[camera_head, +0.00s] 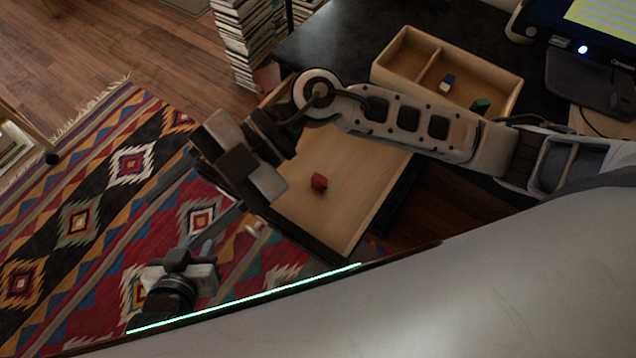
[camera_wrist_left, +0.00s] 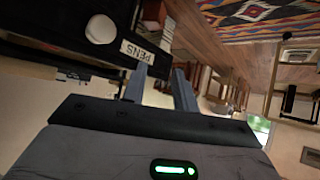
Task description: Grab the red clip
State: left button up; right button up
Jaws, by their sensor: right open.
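The red clip (camera_head: 319,182) is a small red piece lying on the bare wooden floor of an open drawer (camera_head: 345,215) in the head view. My right arm comes in from the right and crosses over the drawer. Its gripper (camera_head: 168,233) is open and empty, over the rug to the left of the drawer and well apart from the clip. My left gripper (camera_wrist_left: 160,70) shows two separated fingers in the left wrist view, with nothing between them. The clip does not show in that view.
A wooden tray (camera_head: 388,68) with two compartments stands on the dark desk (camera_head: 325,45). It holds a blue-and-white piece (camera_head: 448,82) and a green piece (camera_head: 481,105). A monitor (camera_head: 590,25) is at the upper right. Books (camera_head: 245,40) stand stacked behind. A patterned rug (camera_head: 75,225) covers the floor.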

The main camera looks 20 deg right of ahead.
jog(key=w+d+f+h, duration=0.1)
jog(key=d+f+h, duration=0.3)
jog(key=f+h, duration=0.15)
jog(key=m+t+h+b, duration=0.25)
jog(key=t+h, duration=0.35)
jog(key=h, duration=0.3)
send_over(320, 178)
jog(key=p, duration=0.1)
notch_tip(320, 178, down, 6)
jog(key=shift+m, duration=0.25)
jog(key=f, duration=0.9)
jog(key=shift+s+a+f, duration=0.1)
jog(key=shift+s+a, duration=0.05)
jog(key=shift+a, duration=0.05)
jog(key=shift+w+d+f+p, duration=0.1)
jog(key=shift+f+p, duration=0.05)
jog(key=shift+f, duration=1.35)
jog(key=shift+w+f+p, duration=0.1)
jog(key=shift+f+p, duration=0.05)
jog(key=shift+f, duration=1.3)
jog(key=c, duration=1)
